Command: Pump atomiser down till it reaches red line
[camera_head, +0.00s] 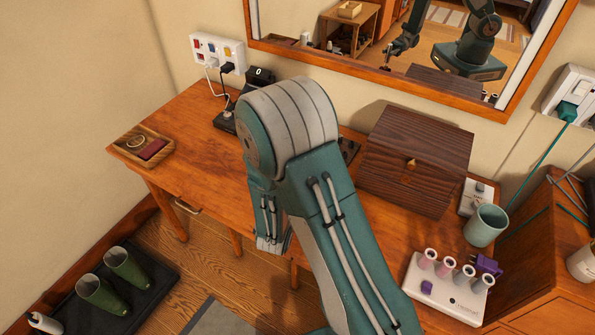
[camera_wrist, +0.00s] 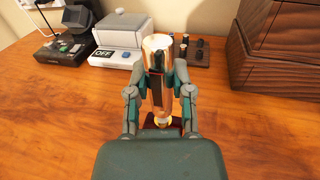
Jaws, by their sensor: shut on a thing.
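In the wrist view, my gripper (camera_wrist: 160,88) is shut on a copper-coloured cylinder with a pale top, which looks like the atomiser (camera_wrist: 157,44). One finger is on each side of it. A dark stripe runs down its near side. A yellowish round part and a dark red piece show low between the fingers, partly hidden. In the head view my own arm hides the gripper and the atomiser.
The wooden desk (camera_head: 200,136) has free room at left. A dark wooden box (camera_head: 415,160) stands to the right, also in the wrist view (camera_wrist: 280,50). A white device marked OFF (camera_wrist: 115,45) stands behind. A green cup (camera_head: 486,226) and white vial stand (camera_head: 440,285) sit at right.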

